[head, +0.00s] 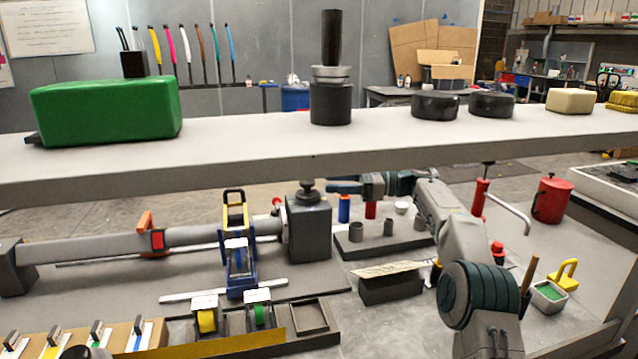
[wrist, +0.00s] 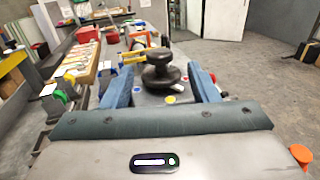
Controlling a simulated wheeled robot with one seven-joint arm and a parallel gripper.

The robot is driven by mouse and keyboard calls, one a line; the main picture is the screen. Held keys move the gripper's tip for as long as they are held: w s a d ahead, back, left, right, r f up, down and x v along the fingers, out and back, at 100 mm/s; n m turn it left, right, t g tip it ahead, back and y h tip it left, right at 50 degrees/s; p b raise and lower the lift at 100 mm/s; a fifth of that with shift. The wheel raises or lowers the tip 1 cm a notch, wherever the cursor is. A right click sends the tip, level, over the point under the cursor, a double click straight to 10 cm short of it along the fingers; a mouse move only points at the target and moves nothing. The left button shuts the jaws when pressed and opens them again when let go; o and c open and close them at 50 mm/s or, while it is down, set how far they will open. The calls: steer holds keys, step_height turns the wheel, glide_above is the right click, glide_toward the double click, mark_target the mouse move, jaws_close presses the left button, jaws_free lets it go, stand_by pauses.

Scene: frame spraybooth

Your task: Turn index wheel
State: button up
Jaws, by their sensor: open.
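The index wheel (head: 307,188) is a dark round knob with a smaller grip on top. It sits on a grey box (head: 309,228) below the shelf in the head view. The wheel also shows in the wrist view (wrist: 161,77), with yellow, blue and red dots on the box top around it. My gripper (head: 340,187) comes from the right at about the wheel's height. In the wrist view its blue fingers (wrist: 161,66) are open, one on each side of the wheel in the picture. I cannot tell whether they touch it.
A white shelf (head: 400,151) crosses above the workbench. A grey tube with an orange clamp (head: 150,238) runs left from the box. A dark block with grey cylinders (head: 370,242) stands right of it. A blue and yellow clamp (head: 238,250) stands close at left.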

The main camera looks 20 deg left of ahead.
steer(key=p+v, duration=0.1)
steer(key=v, duration=0.7)
steer(key=shift+d, duration=0.1)
